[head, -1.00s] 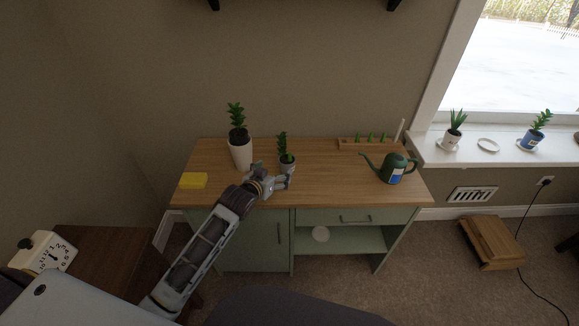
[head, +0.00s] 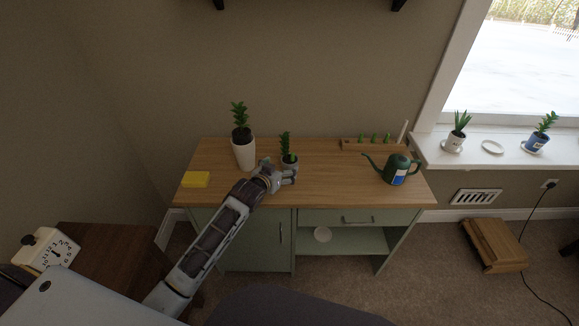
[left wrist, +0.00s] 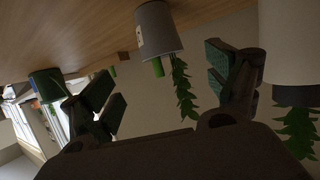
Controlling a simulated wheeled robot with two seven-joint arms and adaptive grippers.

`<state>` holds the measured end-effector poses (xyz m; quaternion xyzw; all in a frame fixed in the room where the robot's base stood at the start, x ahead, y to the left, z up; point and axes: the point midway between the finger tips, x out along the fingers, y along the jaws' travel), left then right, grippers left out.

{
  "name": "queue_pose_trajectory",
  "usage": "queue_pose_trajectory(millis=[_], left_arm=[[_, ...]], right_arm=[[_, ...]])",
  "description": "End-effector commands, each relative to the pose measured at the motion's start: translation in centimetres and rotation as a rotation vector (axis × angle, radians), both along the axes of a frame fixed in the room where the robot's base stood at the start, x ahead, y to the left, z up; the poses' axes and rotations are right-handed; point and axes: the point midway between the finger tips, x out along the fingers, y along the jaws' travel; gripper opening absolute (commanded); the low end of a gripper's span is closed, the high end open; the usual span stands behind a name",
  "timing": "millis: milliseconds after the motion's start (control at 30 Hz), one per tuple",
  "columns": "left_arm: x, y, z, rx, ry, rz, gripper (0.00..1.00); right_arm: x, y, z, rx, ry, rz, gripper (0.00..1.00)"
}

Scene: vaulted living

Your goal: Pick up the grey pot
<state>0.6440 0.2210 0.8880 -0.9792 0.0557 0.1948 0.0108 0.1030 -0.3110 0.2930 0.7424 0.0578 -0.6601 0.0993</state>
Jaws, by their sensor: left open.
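The grey pot (head: 289,164) with a small green plant stands upright on the wooden top of the cabinet, partly hidden by my left gripper (head: 281,174). In the left wrist view the picture is upside down. There the grey pot (left wrist: 158,30) shows beyond and between the fingers of my left gripper (left wrist: 165,92), with its plant hanging down in the picture. The left gripper is open and empty. The fingers look close to the pot, but I cannot tell whether they touch it. My right gripper is not in view.
A white pot (head: 244,154) with a taller plant stands just left of the grey pot. A green watering can (head: 398,170) stands at the right. The top between it and the grey pot is clear.

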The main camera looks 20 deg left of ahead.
Motion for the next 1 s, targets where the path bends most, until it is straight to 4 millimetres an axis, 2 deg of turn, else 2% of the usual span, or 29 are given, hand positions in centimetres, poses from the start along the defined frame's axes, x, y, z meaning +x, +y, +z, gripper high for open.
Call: queue_pose_trajectory(millis=[167,500,1000], left_arm=[[1.6,-0.2,-0.6,0.000,0.000,-0.001,0.88],[4.1,-0.5,-1.7,0.000,0.000,0.000,0.88],[4.6,-0.5,-1.9,0.001,0.000,0.000,0.88]], right_arm=[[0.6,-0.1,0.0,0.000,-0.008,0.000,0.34],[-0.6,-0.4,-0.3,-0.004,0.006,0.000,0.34],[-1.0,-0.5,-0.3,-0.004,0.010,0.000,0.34]])
